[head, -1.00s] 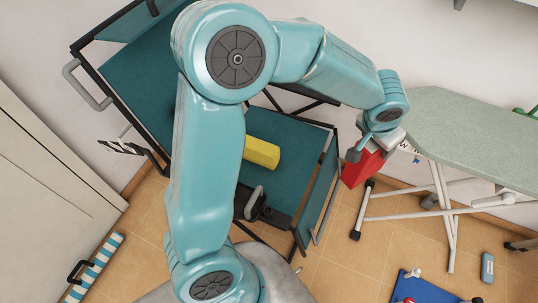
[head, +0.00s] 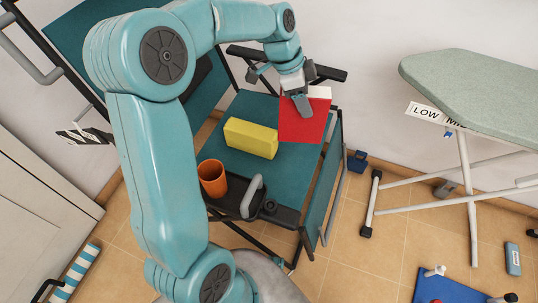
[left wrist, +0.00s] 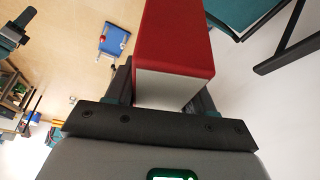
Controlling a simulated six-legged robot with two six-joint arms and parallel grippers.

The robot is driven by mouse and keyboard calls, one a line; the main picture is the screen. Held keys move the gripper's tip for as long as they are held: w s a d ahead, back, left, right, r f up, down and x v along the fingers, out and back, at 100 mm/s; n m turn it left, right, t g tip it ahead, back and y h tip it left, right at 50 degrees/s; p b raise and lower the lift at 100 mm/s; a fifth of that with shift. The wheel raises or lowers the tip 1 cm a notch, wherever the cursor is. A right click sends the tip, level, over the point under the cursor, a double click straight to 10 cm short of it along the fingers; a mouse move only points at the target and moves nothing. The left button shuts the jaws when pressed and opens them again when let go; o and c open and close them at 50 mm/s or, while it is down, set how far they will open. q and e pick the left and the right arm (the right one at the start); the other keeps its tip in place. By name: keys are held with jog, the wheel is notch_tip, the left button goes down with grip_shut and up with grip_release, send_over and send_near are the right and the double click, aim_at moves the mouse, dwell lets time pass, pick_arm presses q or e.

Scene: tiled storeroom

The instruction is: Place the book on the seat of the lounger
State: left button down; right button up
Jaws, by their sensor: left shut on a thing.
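My left gripper (head: 300,100) is shut on the red book (head: 302,125), which has a white page edge along its top. The book hangs upright over the right back part of the lounger's teal seat (head: 252,172); whether it touches the seat I cannot tell. In the left wrist view the book (left wrist: 180,38) sits between the two dark fingers. A yellow block (head: 251,138) lies on the seat, left of the book. My right gripper is not in view.
An ironing board (head: 480,90) with a "LOW" label stands at the right. A blue board (head: 450,287) lies on the tiled floor.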

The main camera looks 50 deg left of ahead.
pick_arm(q)
jog(key=a+f+m+b, duration=0.1)
jog(key=b, duration=0.1)
jog(key=s+a+f+m+b, duration=0.1)
jog(key=a+m, duration=0.1)
jog(key=shift+s+f+g+h+b, duration=0.15)
jog(key=shift+f+g+h+b, duration=0.2)
jog(key=shift+f+g+h, duration=0.05)
jog(key=shift+s+f, duration=0.1)
jog(key=shift+f, duration=0.15)
notch_tip(320, 180, down, 19)
jog(key=b, duration=0.6)
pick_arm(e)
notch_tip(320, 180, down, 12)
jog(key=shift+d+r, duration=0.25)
pick_arm(q)
jog(key=shift+a+f, duration=0.1)
jog(key=shift+f, duration=0.1)
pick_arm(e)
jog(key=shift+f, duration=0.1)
pick_arm(q)
jog(key=shift+c, duration=2)
grip_release()
